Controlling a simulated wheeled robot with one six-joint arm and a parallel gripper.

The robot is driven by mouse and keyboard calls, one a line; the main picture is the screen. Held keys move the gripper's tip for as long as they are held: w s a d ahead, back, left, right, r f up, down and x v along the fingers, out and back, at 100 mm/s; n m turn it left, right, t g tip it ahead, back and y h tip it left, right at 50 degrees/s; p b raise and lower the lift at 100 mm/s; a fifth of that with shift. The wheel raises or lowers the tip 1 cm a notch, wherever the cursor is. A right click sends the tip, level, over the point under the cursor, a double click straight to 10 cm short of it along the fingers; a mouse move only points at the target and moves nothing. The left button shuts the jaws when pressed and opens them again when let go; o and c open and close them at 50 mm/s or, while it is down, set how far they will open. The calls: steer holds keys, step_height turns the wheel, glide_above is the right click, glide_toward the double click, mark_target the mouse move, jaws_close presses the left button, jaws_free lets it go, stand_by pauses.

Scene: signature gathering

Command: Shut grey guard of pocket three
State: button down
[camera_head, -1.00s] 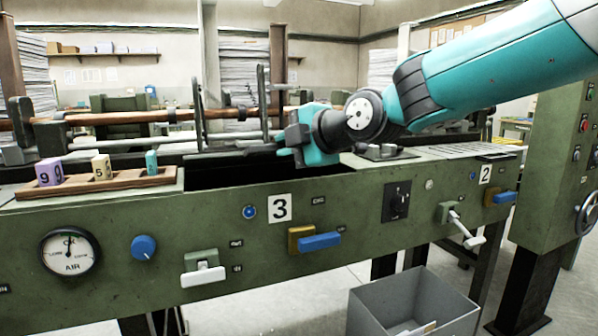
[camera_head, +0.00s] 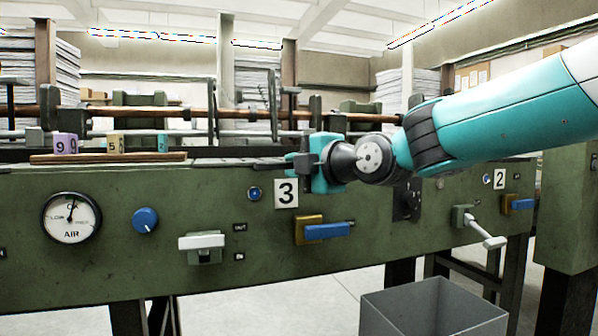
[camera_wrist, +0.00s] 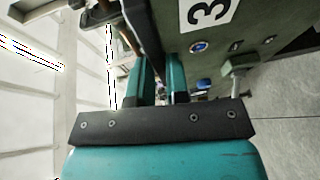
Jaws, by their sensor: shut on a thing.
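The number plate 3 (camera_head: 286,193) marks pocket three on the green machine front. The grey guard (camera_head: 235,163) shows edge-on as a thin, nearly flat dark strip along the machine top, left of my gripper. My gripper (camera_head: 292,160) is at the guard's right end, low over the front edge above the plate. In the wrist view my two teal fingers (camera_wrist: 161,80) stand a small gap apart around a dark edge, which looks like part of the guard. The low view hides the pocket opening and whether the guard rests fully down.
A wooden rack with number blocks (camera_head: 115,144) sits left on the machine top. A white switch (camera_head: 203,245), a blue lever (camera_head: 326,231) and a white-handled lever (camera_head: 485,231) stick out from the front. A grey bin (camera_head: 432,308) stands below right.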

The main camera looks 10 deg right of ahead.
steer(key=shift+f, duration=0.55)
steer(key=c, duration=1.1)
jaws_free()
steer(key=shift+r, duration=0.1)
steer(key=shift+p+v, duration=4.35)
steer(key=shift+v, duration=4.35)
